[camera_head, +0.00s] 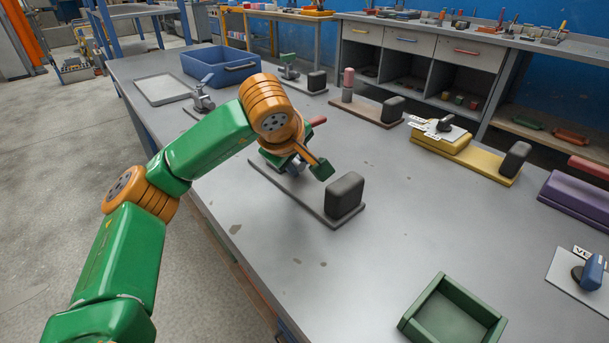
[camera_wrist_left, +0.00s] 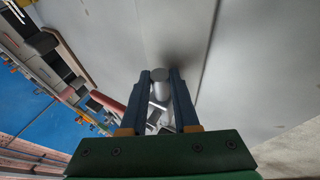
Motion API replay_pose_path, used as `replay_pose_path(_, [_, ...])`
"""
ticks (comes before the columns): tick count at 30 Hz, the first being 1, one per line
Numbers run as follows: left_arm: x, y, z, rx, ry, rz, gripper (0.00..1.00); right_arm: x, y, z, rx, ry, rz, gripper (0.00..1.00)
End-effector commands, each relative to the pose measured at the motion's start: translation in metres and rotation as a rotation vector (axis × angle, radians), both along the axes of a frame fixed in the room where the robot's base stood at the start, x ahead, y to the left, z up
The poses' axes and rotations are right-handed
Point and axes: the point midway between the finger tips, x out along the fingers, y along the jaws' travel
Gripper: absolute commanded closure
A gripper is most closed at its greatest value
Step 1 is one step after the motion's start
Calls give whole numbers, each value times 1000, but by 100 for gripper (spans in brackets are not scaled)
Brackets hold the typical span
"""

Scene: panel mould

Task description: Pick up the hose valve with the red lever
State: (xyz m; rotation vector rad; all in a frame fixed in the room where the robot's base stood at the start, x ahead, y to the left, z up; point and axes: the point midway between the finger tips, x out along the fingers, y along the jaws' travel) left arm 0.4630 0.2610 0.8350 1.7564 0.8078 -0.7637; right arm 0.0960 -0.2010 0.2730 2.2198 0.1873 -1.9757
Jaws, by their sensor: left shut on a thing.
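The hose valve (camera_wrist_left: 161,90) shows as a silver cylinder and metal body between the two blue fingers of my left gripper (camera_wrist_left: 160,75) in the left wrist view. The fingers are shut on it. Its red lever (camera_wrist_left: 107,103) sticks out to the left there, and the lever's end shows in the head view (camera_head: 318,121). In the head view my left gripper (camera_head: 293,167) is low over a grey base plate (camera_head: 300,197) with a black block (camera_head: 345,194). My wrist hides most of the valve there. My right gripper is not in view.
A green tray (camera_head: 453,312) stands front right, and a blue bin (camera_head: 221,66) at the back left. A green-lever valve (camera_head: 288,65) and a blue-handled one (camera_head: 590,271) stand on the bench. A yellow base (camera_head: 467,157) lies right.

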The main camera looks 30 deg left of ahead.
Motion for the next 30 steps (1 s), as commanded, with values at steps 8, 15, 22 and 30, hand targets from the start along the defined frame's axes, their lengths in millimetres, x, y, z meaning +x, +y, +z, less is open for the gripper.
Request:
replay_pose_path(8, [0, 0, -1, -1, 2, -2, 100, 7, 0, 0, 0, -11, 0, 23])
replay_pose_path(15, [0, -1, 3, -1, 2, -2, 100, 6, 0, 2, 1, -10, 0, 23])
replay_pose_path(22, [-8, 6, 48, -1, -5, 3, 100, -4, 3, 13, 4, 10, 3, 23])
replay_pose_path(30, [-72, 47, 113, 1, -6, 7, 100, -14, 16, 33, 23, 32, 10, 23])
